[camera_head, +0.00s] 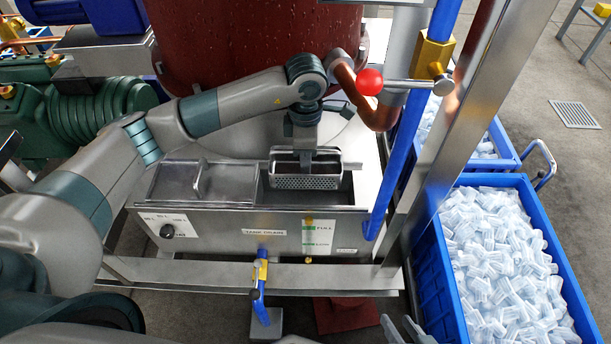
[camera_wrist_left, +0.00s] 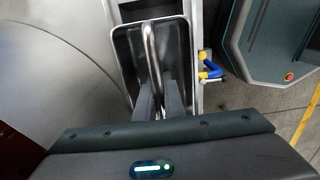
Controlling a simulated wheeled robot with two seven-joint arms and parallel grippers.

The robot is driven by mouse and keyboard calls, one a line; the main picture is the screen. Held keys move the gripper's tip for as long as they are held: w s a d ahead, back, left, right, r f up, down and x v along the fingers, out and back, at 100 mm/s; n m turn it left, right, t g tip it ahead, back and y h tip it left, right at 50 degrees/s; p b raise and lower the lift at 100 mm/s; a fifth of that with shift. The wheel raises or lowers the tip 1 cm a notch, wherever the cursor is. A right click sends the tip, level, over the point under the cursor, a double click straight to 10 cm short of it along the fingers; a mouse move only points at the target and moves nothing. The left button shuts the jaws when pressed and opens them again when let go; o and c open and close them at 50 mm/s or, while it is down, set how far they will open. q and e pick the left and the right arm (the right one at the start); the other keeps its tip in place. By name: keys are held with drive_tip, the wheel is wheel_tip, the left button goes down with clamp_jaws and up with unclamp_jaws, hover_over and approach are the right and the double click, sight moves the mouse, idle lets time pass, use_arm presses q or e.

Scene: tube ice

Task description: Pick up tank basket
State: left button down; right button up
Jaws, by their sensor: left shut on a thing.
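The tank basket (camera_head: 305,183) is a small perforated metal basket at the open right part of the steel tank (camera_head: 215,232). Its upper part shows above the front rim of the opening. My left gripper (camera_head: 307,158) points down over it and is shut on its handle. In the left wrist view the gripper fingers (camera_wrist_left: 160,97) close on the bar-shaped handle (camera_wrist_left: 149,45), with the basket's metal walls (camera_wrist_left: 186,40) around it. The basket's underside is hidden. My right gripper (camera_head: 403,328) is at the bottom edge, empty, its fingertips apart.
A metal lid (camera_head: 225,183) with a handle covers the tank's left part. A blue pipe (camera_head: 400,165) and slanted steel post (camera_head: 470,100) stand at the right. A red-knobbed lever (camera_head: 370,82) is above. A blue crate (camera_head: 433,285) of tube ice is at the right.

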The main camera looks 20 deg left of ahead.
use_arm(q)
drive_tip(key=shift+r, duration=1.6)
